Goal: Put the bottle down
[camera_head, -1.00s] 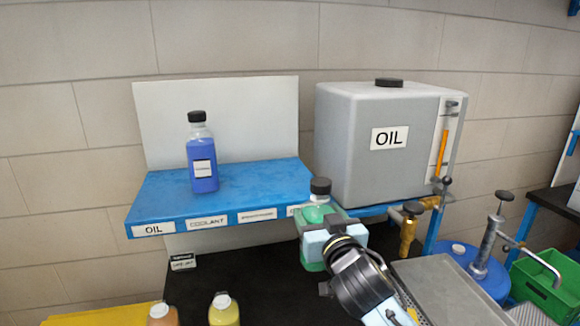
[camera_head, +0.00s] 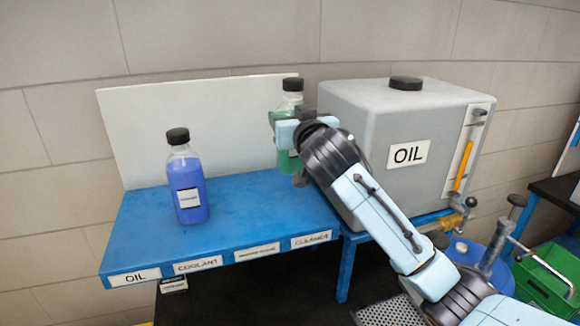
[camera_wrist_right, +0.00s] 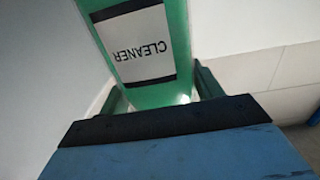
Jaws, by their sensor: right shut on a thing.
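The bottle of green liquid (camera_head: 290,158) has a black cap and stands upright at the back right of the blue shelf (camera_head: 235,218), left of the oil tank. My right gripper (camera_head: 284,133) is shut on it; the gripper and wrist hide much of the bottle. In the right wrist view the green bottle (camera_wrist_right: 175,90) shows a CLEANER label between the fingers. Whether its base touches the shelf is hard to tell. My left gripper is not in view.
A blue coolant-coloured bottle (camera_head: 187,180) stands on the shelf's left part. Labels OIL, COOLANT and CLEANER (camera_head: 311,239) run along the front edge. The grey OIL tank (camera_head: 390,130) stands close right of my gripper. The shelf's middle is clear.

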